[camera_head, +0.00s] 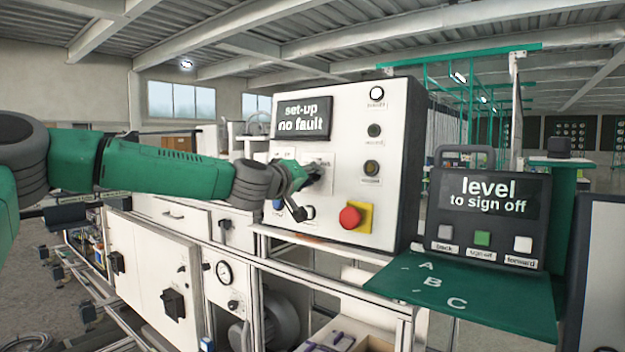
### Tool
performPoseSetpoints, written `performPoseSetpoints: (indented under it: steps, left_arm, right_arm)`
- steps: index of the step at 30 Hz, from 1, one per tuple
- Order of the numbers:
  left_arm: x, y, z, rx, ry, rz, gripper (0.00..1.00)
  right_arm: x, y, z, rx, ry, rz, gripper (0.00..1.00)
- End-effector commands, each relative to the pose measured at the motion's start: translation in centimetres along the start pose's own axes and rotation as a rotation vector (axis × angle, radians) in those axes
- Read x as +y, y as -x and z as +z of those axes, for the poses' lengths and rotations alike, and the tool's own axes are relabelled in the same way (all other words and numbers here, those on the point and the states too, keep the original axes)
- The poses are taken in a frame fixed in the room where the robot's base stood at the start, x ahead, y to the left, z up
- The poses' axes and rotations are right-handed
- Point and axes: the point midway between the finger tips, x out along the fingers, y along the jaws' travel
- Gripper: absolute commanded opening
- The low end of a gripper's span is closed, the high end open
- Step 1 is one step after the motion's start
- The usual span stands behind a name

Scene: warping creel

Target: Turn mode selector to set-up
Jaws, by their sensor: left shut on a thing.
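The white control panel (398,165) stands upright in the middle of the head view. Its dark display (303,119) reads "set-up" and "no fault". My left gripper (308,178) reaches in from the left and is shut on the black mode selector (318,172) on the panel's face. The gripper hides much of the selector and part of its label, so its exact pointing angle is hard to tell. My right gripper is not in view.
A red emergency button (350,217) on yellow sits low on the panel, near the gripper. To the right, a sign-off box (487,215) reading "level to sign off" stands on a green shelf (465,297). Cabinets (150,270) with a gauge stand below my arm.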

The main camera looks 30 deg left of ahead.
Motion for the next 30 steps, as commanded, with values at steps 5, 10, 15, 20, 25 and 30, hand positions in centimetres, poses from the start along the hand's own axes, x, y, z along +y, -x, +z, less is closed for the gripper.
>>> performPoseSetpoints:
  steps: [5, 10, 15, 20, 25, 30]
  left_arm:
    - [0.3, 0.0, -1.0, 0.021, 0.012, 0.002, 0.00]
    - [0.3, 0.0, -1.0, 0.021, 0.012, 0.002, 0.00]
    - [0.3, 0.0, -0.9, 0.020, 0.011, 0.002, 0.33]
    - [0.1, 0.0, -0.6, 0.013, 0.010, 0.000, 0.33]
    - [0.1, 0.6, -0.4, 0.009, 0.010, -0.001, 0.33]
    - [0.3, 3.4, -0.4, 0.010, 0.012, 0.003, 0.33]
  right_arm:
    - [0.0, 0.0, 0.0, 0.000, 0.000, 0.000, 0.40]
    - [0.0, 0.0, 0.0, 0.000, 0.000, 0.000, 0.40]
    - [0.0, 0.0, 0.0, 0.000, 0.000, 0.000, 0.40]
    - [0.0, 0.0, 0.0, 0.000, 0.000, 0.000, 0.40]
    - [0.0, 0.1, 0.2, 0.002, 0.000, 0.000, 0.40]
    - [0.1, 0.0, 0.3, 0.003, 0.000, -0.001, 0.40]
